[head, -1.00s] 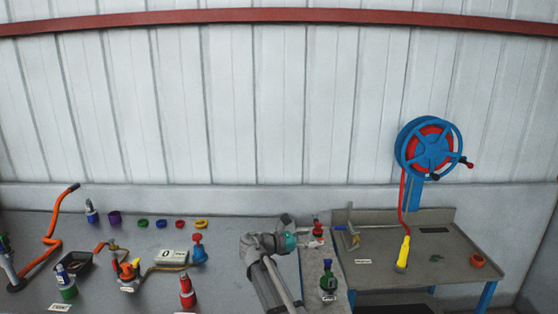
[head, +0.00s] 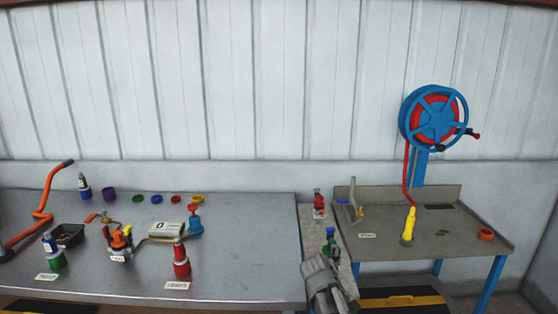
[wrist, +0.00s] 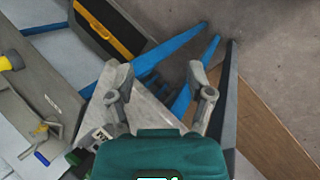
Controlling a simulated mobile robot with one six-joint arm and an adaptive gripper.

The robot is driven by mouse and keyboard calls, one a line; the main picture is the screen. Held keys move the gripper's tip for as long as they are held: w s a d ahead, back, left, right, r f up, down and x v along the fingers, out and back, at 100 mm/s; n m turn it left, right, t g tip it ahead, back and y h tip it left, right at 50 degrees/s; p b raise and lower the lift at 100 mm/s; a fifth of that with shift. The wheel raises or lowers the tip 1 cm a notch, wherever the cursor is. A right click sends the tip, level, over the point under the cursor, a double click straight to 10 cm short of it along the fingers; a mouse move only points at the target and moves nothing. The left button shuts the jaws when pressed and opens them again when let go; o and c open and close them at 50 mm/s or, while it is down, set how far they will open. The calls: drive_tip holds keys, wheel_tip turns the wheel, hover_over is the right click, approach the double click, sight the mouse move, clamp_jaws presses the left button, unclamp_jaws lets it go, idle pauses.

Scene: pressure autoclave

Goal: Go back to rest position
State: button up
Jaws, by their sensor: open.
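My gripper (wrist: 160,88) is open in the wrist view, with its two fingers apart and nothing between them. It points down past table edges and blue legs towards the floor. In the head view my grey arm shows at the bottom, right of centre, in front of the narrow stand (head: 312,228). I cannot make out the fingers there.
The left bench (head: 240,270) holds red (head: 181,260), green and blue bottles, coloured rings and a small meter (head: 165,229). The right table (head: 450,238) carries a yellow-handled hose end (head: 408,225) below a blue reel (head: 434,118).

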drive_tip(key=shift+s+a+f+m+y+b, duration=0.9)
drive_tip(key=shift+s+f+m+y+b, duration=2.1)
drive_tip(key=shift+s+f+m, duration=1.45)
wheel_tip(320, 180, up, 16)
drive_tip(key=n+p, duration=0.1)
drive_tip(key=p, duration=1.5)
drive_tip(key=shift+w+g+p, duration=0.4)
drive_tip(key=shift+a+n, duration=0.1)
drive_tip(key=shift+n, duration=0.15)
